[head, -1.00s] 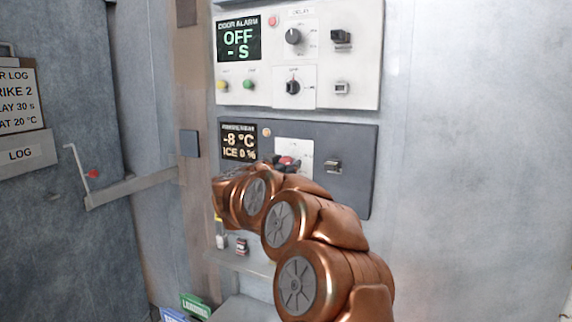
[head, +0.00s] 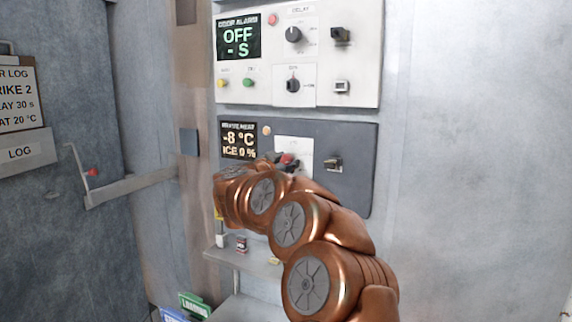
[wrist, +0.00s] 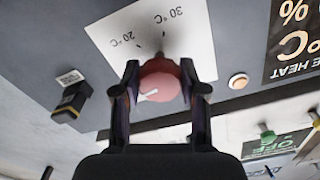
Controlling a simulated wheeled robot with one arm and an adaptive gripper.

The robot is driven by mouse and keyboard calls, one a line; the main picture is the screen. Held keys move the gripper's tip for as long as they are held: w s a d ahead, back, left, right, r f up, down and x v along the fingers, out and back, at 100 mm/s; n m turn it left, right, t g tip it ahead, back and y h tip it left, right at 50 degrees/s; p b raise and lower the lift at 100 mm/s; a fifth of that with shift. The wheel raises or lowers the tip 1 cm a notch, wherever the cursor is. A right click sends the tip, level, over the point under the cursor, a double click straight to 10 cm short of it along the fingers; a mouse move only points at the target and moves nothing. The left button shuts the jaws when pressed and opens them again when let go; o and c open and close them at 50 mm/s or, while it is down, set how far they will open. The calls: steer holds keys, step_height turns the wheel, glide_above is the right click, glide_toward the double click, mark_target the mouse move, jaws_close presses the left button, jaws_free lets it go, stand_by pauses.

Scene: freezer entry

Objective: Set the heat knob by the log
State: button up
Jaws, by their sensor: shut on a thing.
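The red heat knob (wrist: 158,88) with a white pointer mark stands out from a white scale plate (wrist: 130,32) in the wrist view. The plate's 20 °C and 30 °C marks appear upside down; the pointer mark slants to the lower left in that view. My gripper (wrist: 160,76) is shut on the knob, one finger at each side. In the head view the knob (head: 287,159) is partly hidden by my gripper. The log sheet (head: 16,98) on the left door is cut off; its visible lines include "LAY 30 s" and "AT 20 °C".
The grey heater panel (head: 352,150) has a display (head: 239,141) reading -8 °C and ICE 0 %, and a black switch (head: 333,164) right of the knob. The white door alarm panel (head: 365,75) sits above. A door handle bar (head: 135,187) juts out at left.

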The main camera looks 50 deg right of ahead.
steer(key=m+b, duration=0.1)
steer(key=m, duration=0.1)
steer(key=m+b, duration=0.1)
steer(key=m, duration=0.2)
steer(key=shift+f+m+b, duration=0.2)
steer(key=shift+m+b, duration=0.1)
steer(key=shift+b, duration=0.05)
steer(key=m+b, duration=0.3)
steer(key=m, duration=0.2)
steer(key=shift+r+m, duration=0.1)
steer(key=shift+m, duration=0.2)
steer(key=shift+b, duration=0.3)
steer(key=o, duration=1.2)
steer(key=shift+r, duration=0.1)
steer(key=shift+c, duration=0.2)
steer(key=v, duration=1.2)
